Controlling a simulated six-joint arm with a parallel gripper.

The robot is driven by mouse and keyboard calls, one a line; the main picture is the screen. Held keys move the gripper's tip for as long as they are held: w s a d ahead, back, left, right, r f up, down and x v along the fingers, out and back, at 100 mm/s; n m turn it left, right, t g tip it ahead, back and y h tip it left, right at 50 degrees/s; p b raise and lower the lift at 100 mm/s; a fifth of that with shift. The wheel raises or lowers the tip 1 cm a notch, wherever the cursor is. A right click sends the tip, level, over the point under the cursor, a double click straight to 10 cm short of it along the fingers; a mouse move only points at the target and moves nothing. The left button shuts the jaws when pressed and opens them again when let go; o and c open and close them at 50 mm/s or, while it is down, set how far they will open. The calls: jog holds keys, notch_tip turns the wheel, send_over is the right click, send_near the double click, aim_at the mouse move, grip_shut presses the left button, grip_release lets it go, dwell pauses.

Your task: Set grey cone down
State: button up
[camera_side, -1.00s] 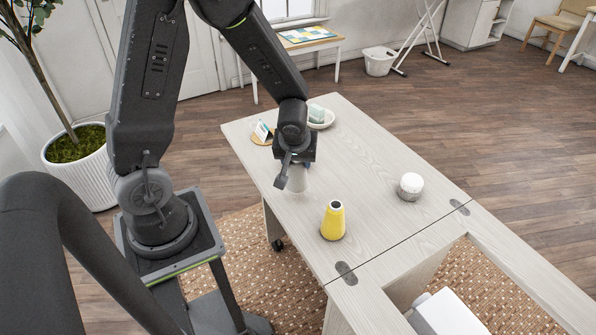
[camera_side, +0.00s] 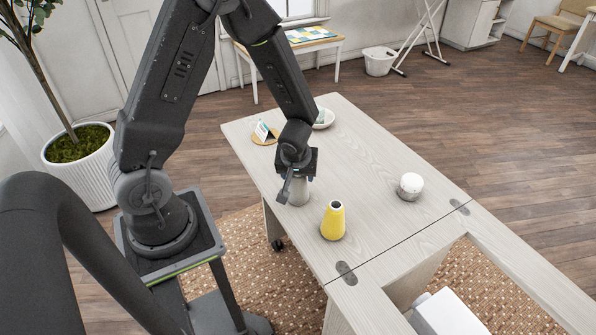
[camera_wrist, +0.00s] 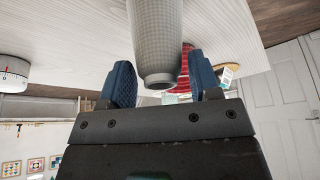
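The grey cone (camera_side: 299,193) stands upright on the pale table, left of the yellow cone (camera_side: 333,221) in the side view. My gripper (camera_side: 291,181) is low over the grey cone and hides part of it. In the wrist view the grey cone (camera_wrist: 158,45) has its narrow end toward my gripper (camera_wrist: 161,84). The blue fingers are apart on either side of that end, with gaps showing, so the gripper looks open. The cone's base is outside the wrist view.
A white round timer (camera_side: 410,187) stands to the right on the table (camera_side: 375,150). Free tabletop lies between the cones and the timer.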

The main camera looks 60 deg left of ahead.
jog(key=shift+o, duration=1.2)
jog(key=shift+r, duration=0.1)
jog(key=s+d+r+m+t+h, duration=0.1)
jog(key=s+d+r+m, duration=0.2)
jog(key=r, duration=0.5)
jog(key=s+d+r+m+t+h, duration=0.1)
jog(key=s+d+r+m, duration=0.3)
jog(key=r, duration=0.5)
jog(key=s+d+r+m+t+h, duration=0.1)
jog(key=s+d+r+m, duration=0.2)
jog(key=s+r, duration=0.3)
notch_tip(320, 180, up, 3)
jog(key=shift+d+m+h, duration=0.3)
jog(key=shift+d+m, duration=0.1)
jog(key=shift+d, duration=0.25)
